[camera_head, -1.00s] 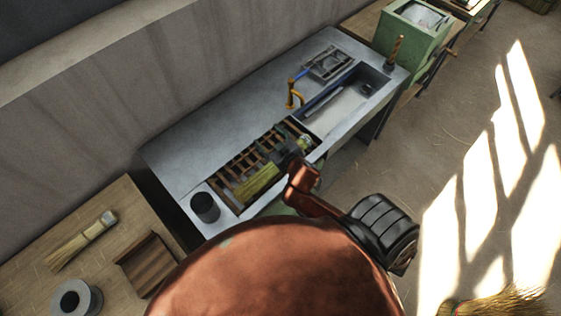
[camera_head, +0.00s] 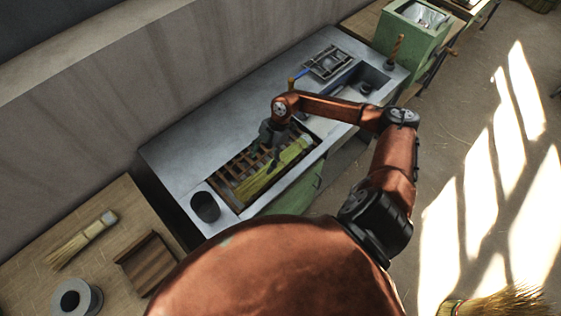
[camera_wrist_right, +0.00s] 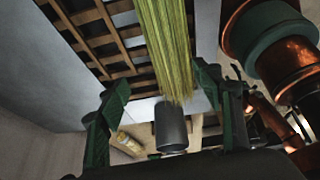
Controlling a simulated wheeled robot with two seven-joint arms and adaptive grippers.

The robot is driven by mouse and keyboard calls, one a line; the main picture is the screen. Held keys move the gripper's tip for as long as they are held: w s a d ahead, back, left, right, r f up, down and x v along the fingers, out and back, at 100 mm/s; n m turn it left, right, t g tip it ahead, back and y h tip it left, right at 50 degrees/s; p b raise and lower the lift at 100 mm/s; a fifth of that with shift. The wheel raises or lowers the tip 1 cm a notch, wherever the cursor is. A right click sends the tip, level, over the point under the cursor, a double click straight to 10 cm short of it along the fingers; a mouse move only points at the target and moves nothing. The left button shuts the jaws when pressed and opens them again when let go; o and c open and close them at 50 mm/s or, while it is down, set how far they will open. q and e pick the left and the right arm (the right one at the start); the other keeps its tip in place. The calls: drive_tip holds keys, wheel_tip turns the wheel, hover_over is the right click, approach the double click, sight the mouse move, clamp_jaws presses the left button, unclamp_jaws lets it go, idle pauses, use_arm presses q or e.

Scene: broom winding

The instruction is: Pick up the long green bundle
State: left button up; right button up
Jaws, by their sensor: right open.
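The long green bundle (camera_head: 262,180) lies lengthwise on a slatted wooden rack (camera_head: 226,172) set in the grey counter. Its pale end is toward the upper right. My right gripper (camera_head: 272,153) is over the rack at the bundle's middle, pointing down. In the right wrist view the bundle (camera_wrist_right: 166,42) runs from the top edge down between the two open dark green fingers (camera_wrist_right: 163,90), with a gap on each side. Nothing is gripped. How high the fingertips are above the rack is hard to tell. My left gripper is not in view.
A black cup (camera_head: 205,207) stands by the rack's near end. A brush (camera_head: 82,240), a wooden tray (camera_head: 150,263) and a grey spool (camera_head: 76,298) are on the left bench. The counter behind the rack is clear.

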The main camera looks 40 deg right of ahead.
sight(263, 172)
drive_tip(key=shift+s+d+f+h, duration=0.1)
drive_tip(key=shift+d+h, duration=0.05)
drive_tip(key=shift+d, duration=0.3)
drive_tip(key=shift+s+d+f+h, duration=0.1)
drive_tip(key=shift+d+h, duration=0.05)
drive_tip(key=shift+d, duration=0.25)
drive_tip(key=shift+s+f, duration=0.1)
drive_tip(key=shift+f, duration=0.3)
drive_tip(key=shift+s+p+x, duration=0.15)
drive_tip(key=shift+p+x, duration=0.05)
drive_tip(key=shift+x, duration=0.95)
drive_tip(key=shift+s+p+x, duration=0.2)
drive_tip(key=shift+p+x, duration=0.05)
drive_tip(key=shift+x, duration=0.85)
drive_tip(key=shift+s+p+x, duration=0.15)
drive_tip(key=shift+p+x, duration=0.05)
drive_tip(key=shift+x, duration=0.95)
drive_tip(key=shift+a+r, duration=0.15)
drive_tip(key=c, duration=1.3)
